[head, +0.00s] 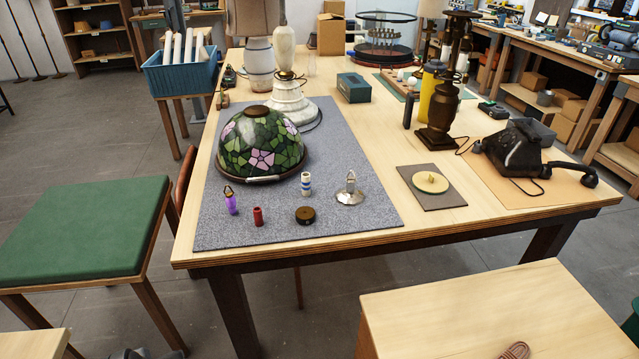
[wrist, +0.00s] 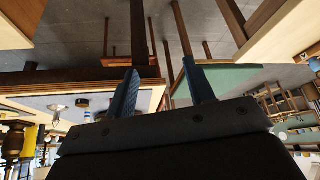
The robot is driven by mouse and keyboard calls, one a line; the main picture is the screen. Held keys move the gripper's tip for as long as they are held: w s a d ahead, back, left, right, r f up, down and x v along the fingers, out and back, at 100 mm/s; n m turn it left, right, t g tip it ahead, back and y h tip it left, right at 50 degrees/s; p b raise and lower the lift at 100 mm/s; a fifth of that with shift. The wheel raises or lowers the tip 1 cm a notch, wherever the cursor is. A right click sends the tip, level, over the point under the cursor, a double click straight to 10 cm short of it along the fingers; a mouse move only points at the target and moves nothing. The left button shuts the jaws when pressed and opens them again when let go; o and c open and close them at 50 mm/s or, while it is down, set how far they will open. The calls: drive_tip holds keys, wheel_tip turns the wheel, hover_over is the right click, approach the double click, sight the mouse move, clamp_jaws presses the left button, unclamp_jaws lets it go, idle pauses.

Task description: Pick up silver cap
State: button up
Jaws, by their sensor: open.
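The silver cap (head: 350,192) sits on the grey mat (head: 355,222) near its front right corner. It has a wide shiny base and a small upright loop on top. In the wrist view, which is upside down, a small silver shape at the left (wrist: 57,108) appears to be this cap. My gripper (wrist: 159,72) shows only in the wrist view. Its two blue fingers are apart with nothing between them. It is well away from the cap, with the table edge and floor seen behind the fingers.
A dark round disc (head: 305,215), a striped spool (head: 306,184), a red cylinder (head: 258,216) and a purple piece (head: 230,201) stand near the cap. The stained-glass shade (head: 262,145) is behind them. A dark pad with a cream disc (head: 430,182) lies to the right.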

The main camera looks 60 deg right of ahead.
drive_tip(key=w+d+r+m+t+h, duration=0.1)
drive_tip(key=w+d+r+m, duration=0.1)
drive_tip(key=w+d, duration=0.4)
drive_tip(key=w+d+r+m+h, duration=0.1)
drive_tip(key=w+d+r+h, duration=0.2)
drive_tip(key=d, duration=0.5)
drive_tip(key=m+g+h, duration=0.2)
drive_tip(key=m+h, duration=0.4)
drive_tip(key=m, duration=0.1)
hover_over(350, 186)
drive_tip(key=s+a, duration=0.3)
drive_tip(key=a, duration=0.5)
drive_tip(key=s+a, duration=0.2)
drive_tip(key=a, duration=0.6)
wheel_tip(350, 186, down, 9)
drive_tip(key=shift+h, duration=0.3)
drive_tip(key=x, duration=1.2)
drive_tip(key=shift+s, duration=0.2)
drive_tip(key=shift+w+x, duration=0.1)
drive_tip(key=shift+x, duration=1.25)
drive_tip(key=shift+w+x, duration=0.15)
drive_tip(key=shift+x, duration=1.15)
drive_tip(key=shift+a+f, duration=0.1)
drive_tip(key=shift+f, duration=0.05)
clamp_jaws()
